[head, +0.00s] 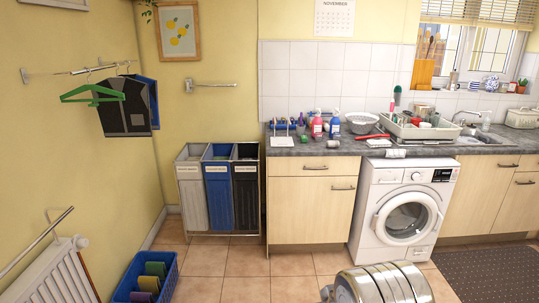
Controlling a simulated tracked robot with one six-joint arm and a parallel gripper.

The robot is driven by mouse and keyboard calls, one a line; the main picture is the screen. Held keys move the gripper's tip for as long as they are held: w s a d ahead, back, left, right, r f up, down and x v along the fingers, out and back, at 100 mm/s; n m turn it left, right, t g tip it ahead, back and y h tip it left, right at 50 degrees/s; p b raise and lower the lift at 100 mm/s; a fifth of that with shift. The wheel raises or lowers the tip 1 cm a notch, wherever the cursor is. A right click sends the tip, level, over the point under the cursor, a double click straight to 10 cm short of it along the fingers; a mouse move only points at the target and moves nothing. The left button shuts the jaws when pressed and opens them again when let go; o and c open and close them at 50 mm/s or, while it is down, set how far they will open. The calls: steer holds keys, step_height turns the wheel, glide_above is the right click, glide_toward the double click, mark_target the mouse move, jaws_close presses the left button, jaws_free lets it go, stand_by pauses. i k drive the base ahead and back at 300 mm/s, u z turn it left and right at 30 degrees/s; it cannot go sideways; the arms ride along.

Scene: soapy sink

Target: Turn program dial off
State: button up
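The white washing machine (365,222) stands under the counter, right of centre, facing me. Its round door (407,218) looks shut. A small round program dial (416,176) sits in the middle of the control panel, left of a dark display (442,175). The dial is too small for me to read its setting. My gripper is not in view. A rounded grey metal part, which looks like part of my arm, shows at the bottom edge in front of the machine. Nothing touches the dial.
The counter (300,148) holds bottles, a bowl, a dish rack (420,130) and other items. A white cloth or paper hangs at its edge above the machine. Three bins (219,195) and a blue basket (147,283) stand at left. A dark mat (490,274) lies right. Tiled floor is open between.

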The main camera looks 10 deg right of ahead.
mark_target(416, 177)
steer(key=z, duration=1.35)
steer(key=i, duration=2.65)
steer(key=u, duration=0.2)
